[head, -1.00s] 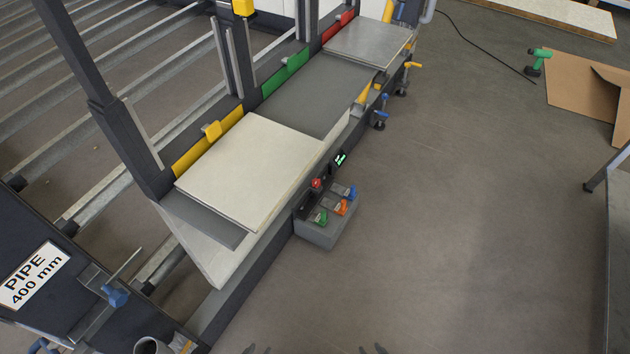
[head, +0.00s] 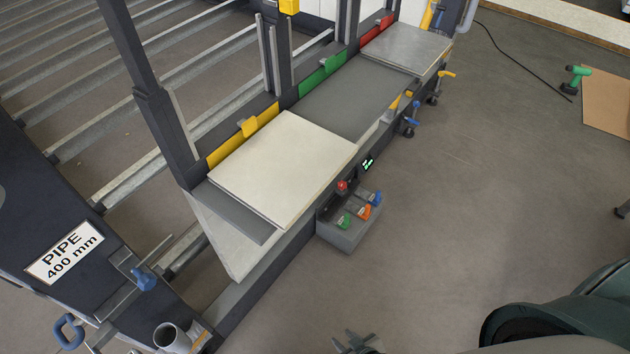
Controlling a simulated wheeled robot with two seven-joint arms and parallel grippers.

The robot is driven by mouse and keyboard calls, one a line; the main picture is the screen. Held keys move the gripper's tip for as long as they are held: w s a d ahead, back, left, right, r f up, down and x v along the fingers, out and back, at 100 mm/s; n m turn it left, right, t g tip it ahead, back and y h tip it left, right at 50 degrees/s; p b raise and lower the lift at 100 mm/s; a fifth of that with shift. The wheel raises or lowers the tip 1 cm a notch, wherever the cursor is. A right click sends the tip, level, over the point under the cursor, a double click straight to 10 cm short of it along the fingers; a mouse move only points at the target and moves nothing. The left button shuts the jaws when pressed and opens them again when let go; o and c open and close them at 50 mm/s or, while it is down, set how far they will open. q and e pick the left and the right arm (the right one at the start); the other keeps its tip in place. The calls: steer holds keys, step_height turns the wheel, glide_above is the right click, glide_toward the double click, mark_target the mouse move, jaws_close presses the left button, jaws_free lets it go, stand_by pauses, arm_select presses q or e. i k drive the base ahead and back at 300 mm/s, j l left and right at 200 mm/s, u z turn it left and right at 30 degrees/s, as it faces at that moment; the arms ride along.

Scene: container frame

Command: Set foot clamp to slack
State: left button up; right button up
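Of the clamp-like parts in view, I cannot tell for certain which is the foot clamp. A clamp with a blue knob (head: 144,279) sits on a metal bar at the lower left, beside the "PIPE 400 mm" sign (head: 64,252). My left gripper is out of view.
Pale panels (head: 285,165) lie on the frame. A short open pipe (head: 168,336) stands at the bottom left. A green drill (head: 575,78) lies far right.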

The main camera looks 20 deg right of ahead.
mark_target(341, 185)
steer(key=i+l+u, duration=0.15)
steer(key=l+u, duration=0.45)
steer(key=u, duration=0.15)
steer(key=i+l+u, duration=0.1)
steer(key=l+u, duration=0.3)
steer(key=l, duration=0.6)
steer(key=l+u, duration=0.35)
steer(key=l, duration=1.35)
steer(key=k+l, duration=0.1)
steer(key=l, duration=0.5)
steer(key=k+l, duration=0.1)
steer(key=l, duration=0.55)
steer(key=l+u, duration=0.1)
steer(key=l, duration=0.55)
steer(key=k, duration=0.05)
